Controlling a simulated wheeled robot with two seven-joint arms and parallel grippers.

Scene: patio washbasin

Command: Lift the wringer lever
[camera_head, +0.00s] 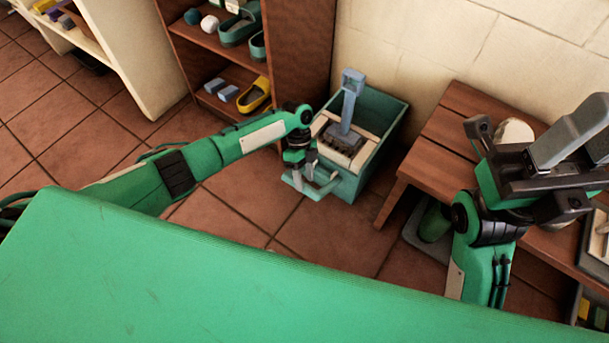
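The wringer lever (348,108) is a blue-grey bar with a blockier top. It stands nearly upright from the dark wringer (342,139), which sits in a teal bucket (389,128) with cream parts on the floor. My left gripper (314,188) is at the bucket's near left side, low and below the lever. Its pale fingers look spread with nothing between them, apart from the lever. My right gripper (530,150) is raised over the wooden bench at the right, far from the lever. Its finger gap is unclear from this angle.
A wooden bench (452,141) stands right of the bucket, with a white rounded object (514,132) partly hidden behind my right gripper. A brown shelf (299,55) with shoes is behind left. Tiled floor (262,200) is clear left of the bucket.

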